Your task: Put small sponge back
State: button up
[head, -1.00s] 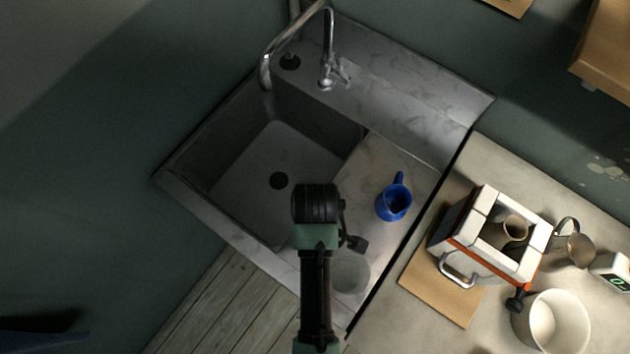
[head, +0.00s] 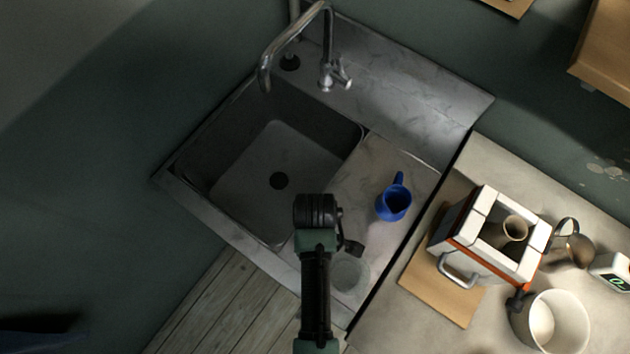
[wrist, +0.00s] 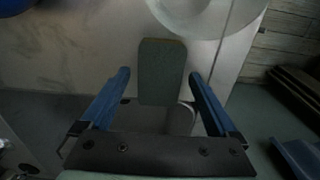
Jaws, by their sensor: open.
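The small sponge (wrist: 162,70), a grey-green slab with a thin brownish top edge, shows in the wrist view. It appears between the two blue fingers of my gripper (wrist: 160,76), which are open, with a gap visible on each side of it. I cannot tell whether it is level with the fingertips or beyond them. In the head view my arm covers this spot, and neither the sponge nor the fingers can be made out. The sink (head: 240,205) has an empty basin at left and a pale drainboard (head: 350,190) at right.
A blue jug (head: 393,203) stands on the drainboard. A translucent round vessel (head: 351,272) sits near its front edge, close to my arm. A tap (head: 327,60) arches over the basin. The right counter holds a small kiln (head: 480,262) on a board and a white pot (head: 552,325).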

jog(key=shift+r, duration=0.15)
notch_tip(320, 180, up, 12)
jog(key=w+r+m+t, duration=0.3)
jog(key=w+r+t, duration=0.3)
jog(key=w+r, duration=0.6)
jog(key=w+r+m+t, duration=0.1)
jog(key=w+r+t, duration=0.35)
jog(key=r, duration=0.45)
jog(key=w+r+m+t, duration=0.2)
jog(key=w+r+t, duration=0.25)
jog(key=r, duration=0.45)
notch_tip(320, 180, up, 21)
jog(key=s+m+t, duration=0.2)
jog(key=t, duration=0.4)
jog(key=s+r+m+t, duration=0.2)
jog(key=s+r+t, duration=0.4)
jog(key=s+r, duration=0.3)
notch_tip(320, 180, up, 4)
jog(key=shift+s+r+m, duration=0.2)
jog(key=shift+m, duration=0.2)
jog(key=shift+d, duration=0.1)
notch_tip(320, 180, down, 5)
jog(key=b, duration=0.4)
jog(key=shift+w+r+b, duration=0.1)
jog(key=shift+r+b, duration=0.1)
jog(key=shift+b, duration=0.15)
